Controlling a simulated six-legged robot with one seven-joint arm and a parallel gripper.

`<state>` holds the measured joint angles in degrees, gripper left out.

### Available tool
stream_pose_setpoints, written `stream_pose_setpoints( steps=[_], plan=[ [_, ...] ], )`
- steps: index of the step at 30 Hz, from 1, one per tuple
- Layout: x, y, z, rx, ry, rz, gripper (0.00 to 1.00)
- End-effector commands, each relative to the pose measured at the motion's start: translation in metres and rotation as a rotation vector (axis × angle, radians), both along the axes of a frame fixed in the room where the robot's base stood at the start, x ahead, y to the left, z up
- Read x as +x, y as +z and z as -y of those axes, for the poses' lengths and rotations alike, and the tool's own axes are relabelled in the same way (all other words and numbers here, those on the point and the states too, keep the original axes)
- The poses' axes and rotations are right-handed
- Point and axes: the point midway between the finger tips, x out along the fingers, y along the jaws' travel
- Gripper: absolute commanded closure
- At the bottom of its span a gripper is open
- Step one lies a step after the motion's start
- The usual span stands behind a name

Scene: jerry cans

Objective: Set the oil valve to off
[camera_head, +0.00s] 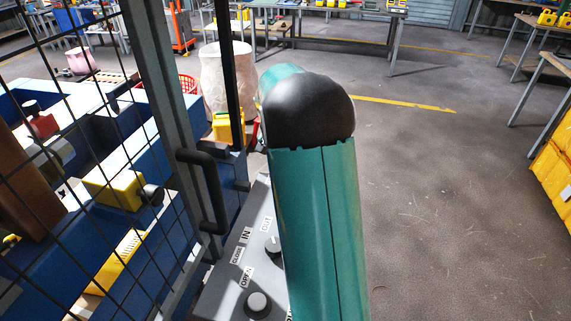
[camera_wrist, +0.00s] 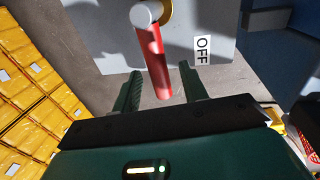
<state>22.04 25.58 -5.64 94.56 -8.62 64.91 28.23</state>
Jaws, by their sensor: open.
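In the wrist view, the oil valve shows as a red bar handle (camera_wrist: 154,62) with a pale round end, beside a yellow part on a grey panel (camera_wrist: 215,18). A white label reading OFF (camera_wrist: 202,51) is on the panel, to the right of the handle. My gripper (camera_wrist: 160,72) is open, with one green finger on each side of the red handle's lower part. In the head view, my teal arm hides the gripper and most of the valve area.
In the head view, a grey control panel (camera_head: 222,284) with a dark knob (camera_head: 273,246) and another knob (camera_head: 258,304) lies left of my arm. A mesh door with a black handle (camera_head: 212,190) stands further left.

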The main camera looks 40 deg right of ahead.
Motion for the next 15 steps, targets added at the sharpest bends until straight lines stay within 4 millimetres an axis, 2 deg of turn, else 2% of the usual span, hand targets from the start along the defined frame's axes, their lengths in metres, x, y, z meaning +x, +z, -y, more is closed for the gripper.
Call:
stream_pose_setpoints(
  steps=[5,15],
  plan=[
    [0.004,0.021,-0.003,-0.002,0.001,0.004,0.57],
    [0.015,0.094,-0.011,-0.003,0.001,0.005,0.57]
  ],
)
